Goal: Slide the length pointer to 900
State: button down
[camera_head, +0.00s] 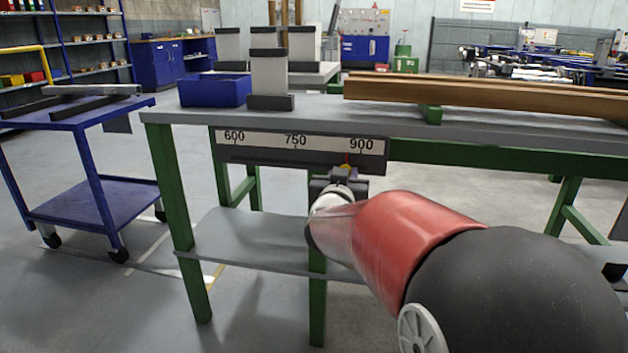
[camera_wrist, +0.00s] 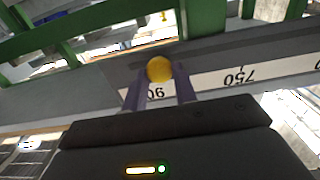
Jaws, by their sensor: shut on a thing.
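The length scale (camera_head: 320,144) is a pale strip on a dark rail along the table's front edge, marked 600, 750 and 900. The pointer's small red tip (camera_head: 347,158) stands a little left of the middle of the 900 mark. Its yellow knob (camera_head: 345,167) shows just below, partly hidden by my gripper (camera_head: 341,175). In the wrist view the yellow knob (camera_wrist: 159,69) sits between the two fingers of my gripper, which is shut on it. That view is upside down; the 900 label (camera_wrist: 154,93) is partly hidden behind the fingers.
A blue bin (camera_head: 215,91) and a grey upright stop (camera_head: 269,80) stand on the tabletop above the scale. Long wooden beams (camera_head: 480,96) lie at the right. A blue cart (camera_head: 95,205) stands at the left. Green table legs (camera_head: 172,200) stand below.

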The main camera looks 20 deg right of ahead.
jog(key=shift+s+d+b, duration=0.2)
jog(key=shift+s+d, duration=0.3)
jog(key=shift+d, duration=0.25)
jog(key=shift+s+d+b, duration=0.2)
jog(key=shift+s+d, duration=0.3)
jog(key=shift+d, duration=0.2)
jog(key=c, duration=1.1)
grip_release()
jog(key=shift+d, duration=0.1)
jog(key=shift+s, duration=0.1)
jog(key=p, duration=0.2)
send_near(362, 167)
jog(key=v, duration=0.3)
jog(key=shift+s, duration=0.1)
